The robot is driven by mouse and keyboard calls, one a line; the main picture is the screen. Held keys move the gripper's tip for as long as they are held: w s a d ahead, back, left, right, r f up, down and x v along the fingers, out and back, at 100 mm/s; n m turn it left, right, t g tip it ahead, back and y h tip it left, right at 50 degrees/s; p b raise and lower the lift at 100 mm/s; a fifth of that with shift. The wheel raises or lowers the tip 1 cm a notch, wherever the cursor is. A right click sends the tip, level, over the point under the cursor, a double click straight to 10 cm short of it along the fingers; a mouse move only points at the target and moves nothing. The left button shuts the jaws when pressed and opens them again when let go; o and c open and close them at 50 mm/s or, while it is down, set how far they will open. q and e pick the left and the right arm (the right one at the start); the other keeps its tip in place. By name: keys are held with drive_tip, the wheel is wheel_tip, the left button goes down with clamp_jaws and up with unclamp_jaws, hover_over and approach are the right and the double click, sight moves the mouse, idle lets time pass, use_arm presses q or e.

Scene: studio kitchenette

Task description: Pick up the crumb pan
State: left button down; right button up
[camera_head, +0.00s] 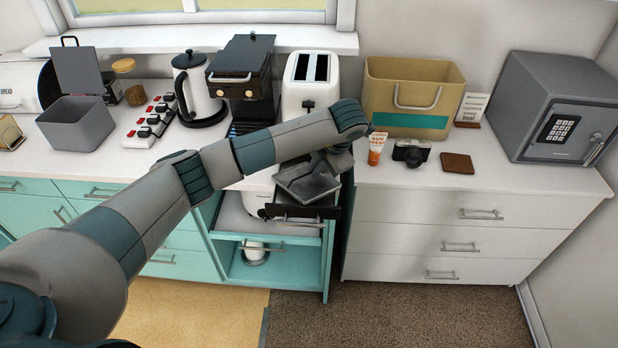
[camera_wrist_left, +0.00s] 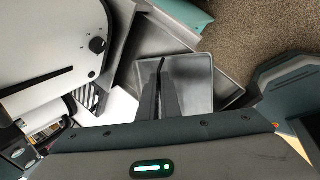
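The crumb pan (camera_head: 306,184) is a shallow grey metal tray in the middle of the head view. It sits tilted above a dark pulled-out drawer (camera_head: 310,209) in front of the counter. My left gripper (camera_head: 328,160) is at its upper right side, partly hidden by my forearm. In the left wrist view the pan (camera_wrist_left: 198,82) lies beyond and to the right of the left fingers (camera_wrist_left: 161,80). The fingers are close together and appear shut on the pan's edge; the exact contact is partly hidden. My right gripper is not in view.
A white toaster (camera_head: 297,100) stands behind my left wrist, with a dark coffee machine (camera_head: 243,75) to its left. A tan bin (camera_head: 412,90), orange-and-white tube (camera_head: 376,148), camera (camera_head: 411,152) and grey safe (camera_head: 552,105) stand to the right. An open teal cabinet (camera_head: 285,268) is below.

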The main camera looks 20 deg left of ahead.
sight(316, 179)
use_arm(q)
drive_tip(key=shift+r, duration=0.15)
drive_tip(key=shift+r+b, duration=0.55)
drive_tip(key=shift+b, duration=0.05)
wheel_tip(316, 179, up, 2)
drive_tip(key=shift+r+b, duration=0.15)
drive_tip(key=shift+b, duration=0.65)
drive_tip(key=s+d+r+b, duration=0.1)
drive_tip(key=s+d+r, duration=0.4)
drive_tip(key=s, duration=0.5)
drive_tip(key=shift+w+v, duration=0.3)
drive_tip(key=shift+v, duration=0.9)
